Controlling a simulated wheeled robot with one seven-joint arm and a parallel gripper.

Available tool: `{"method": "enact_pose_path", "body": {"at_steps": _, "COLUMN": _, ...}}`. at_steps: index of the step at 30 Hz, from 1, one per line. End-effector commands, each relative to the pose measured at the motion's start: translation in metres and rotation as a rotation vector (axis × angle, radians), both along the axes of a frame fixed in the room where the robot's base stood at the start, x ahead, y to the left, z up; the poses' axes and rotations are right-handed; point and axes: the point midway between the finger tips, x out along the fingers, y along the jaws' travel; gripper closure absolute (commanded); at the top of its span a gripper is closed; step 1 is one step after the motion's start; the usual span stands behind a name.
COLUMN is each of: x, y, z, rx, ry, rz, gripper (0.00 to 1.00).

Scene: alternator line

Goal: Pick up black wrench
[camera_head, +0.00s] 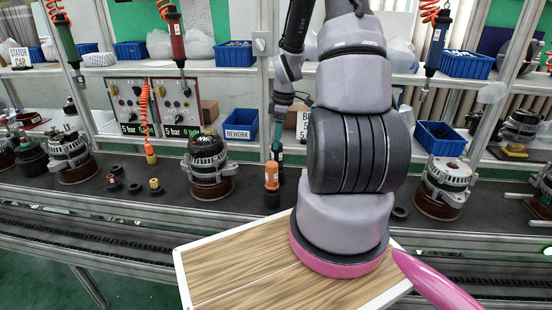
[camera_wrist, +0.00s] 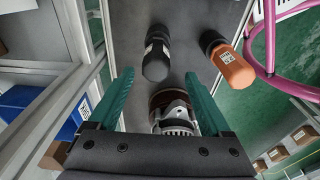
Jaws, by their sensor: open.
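In the wrist view a dark cylindrical tool with a pale label, apparently the black wrench (camera_wrist: 156,54), stands on the dark work surface beyond my fingertips. I cannot pick it out surely in the head view. My gripper (camera_wrist: 160,76) has two teal fingers spread wide, with nothing held between them. The tool appears in line with the gap and apart from the fingers. In the head view my gripper (camera_head: 278,138) points down above the line, close to the orange tool.
An orange tool (camera_wrist: 234,68) with a printed code stands right of the black one in the wrist view; it also shows in the head view (camera_head: 271,176). An alternator (camera_wrist: 174,113) shows between my fingers. Shelves with blue bins (camera_head: 241,124) stand behind; coloured tools (camera_head: 175,35) hang above.

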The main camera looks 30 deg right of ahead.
Motion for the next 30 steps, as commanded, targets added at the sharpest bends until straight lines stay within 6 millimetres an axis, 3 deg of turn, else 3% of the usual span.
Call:
{"method": "enact_pose_path", "body": {"at_steps": 8, "x": 0.003, "y": 0.002, "z": -0.025, "rx": 0.000, "ry": 0.001, "rz": -0.001, "gripper": 0.18}}
{"method": "enact_pose_path", "body": {"at_steps": 16, "x": 0.009, "y": 0.003, "z": -0.063, "rx": 0.000, "ry": 0.001, "rz": -0.001, "gripper": 0.18}}
{"method": "enact_pose_path", "body": {"at_steps": 25, "x": 0.010, "y": 0.003, "z": -0.069, "rx": -0.001, "ry": -0.002, "rz": -0.001, "gripper": 0.18}}
{"method": "enact_pose_path", "body": {"at_steps": 26, "x": 0.010, "y": 0.003, "z": -0.069, "rx": 0.000, "ry": -0.001, "rz": -0.001, "gripper": 0.22}}
{"method": "enact_pose_path", "body": {"at_steps": 30, "x": 0.010, "y": 0.003, "z": -0.069, "rx": 0.000, "ry": -0.001, "rz": -0.001, "gripper": 0.75}}
